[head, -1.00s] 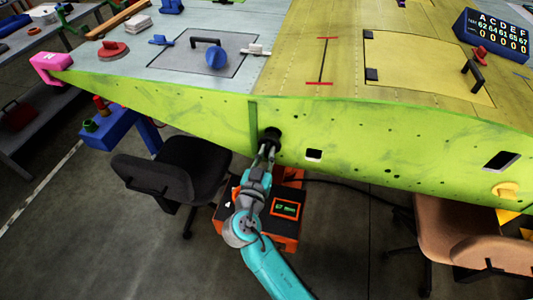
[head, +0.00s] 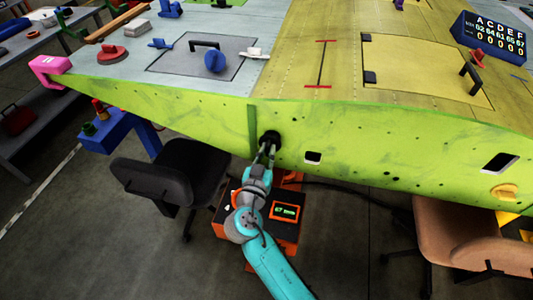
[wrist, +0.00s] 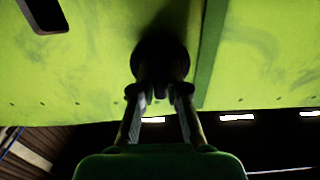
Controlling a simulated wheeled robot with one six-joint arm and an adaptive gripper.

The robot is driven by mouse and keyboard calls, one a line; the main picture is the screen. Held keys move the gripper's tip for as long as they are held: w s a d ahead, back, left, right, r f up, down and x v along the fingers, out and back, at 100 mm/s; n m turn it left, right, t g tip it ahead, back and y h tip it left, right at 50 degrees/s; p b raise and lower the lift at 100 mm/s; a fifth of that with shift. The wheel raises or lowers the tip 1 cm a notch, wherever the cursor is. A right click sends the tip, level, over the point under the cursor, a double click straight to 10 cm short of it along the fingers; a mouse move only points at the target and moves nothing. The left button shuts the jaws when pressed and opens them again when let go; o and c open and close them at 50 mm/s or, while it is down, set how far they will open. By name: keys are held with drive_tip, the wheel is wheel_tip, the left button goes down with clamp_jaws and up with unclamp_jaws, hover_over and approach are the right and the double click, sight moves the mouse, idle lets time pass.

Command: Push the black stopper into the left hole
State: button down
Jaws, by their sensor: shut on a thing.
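The black stopper (head: 271,137) is against the green wing edge panel (head: 350,145), just right of a darker green vertical strip. It also shows as a dark round shape in the wrist view (wrist: 160,58). My gripper (head: 266,151) is shut on the stopper from below; its two fingers reach up to it in the wrist view (wrist: 159,95). Any hole behind the stopper is hidden, and I cannot tell how deep it sits. An open dark hole (head: 313,157) lies a little to the right, and a larger one (head: 500,162) far right.
A yellow plug (head: 504,192) sits low on the panel at right. A black chair (head: 165,175) stands left of my arm and a brown chair (head: 455,235) at right. A blue stand (head: 120,135) is at left. Tools lie on the wing top.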

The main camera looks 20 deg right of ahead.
drive_tip(key=shift+x, duration=1.3)
drive_tip(key=c, duration=1.1)
unclamp_jaws()
drive_tip(key=v, duration=1.2)
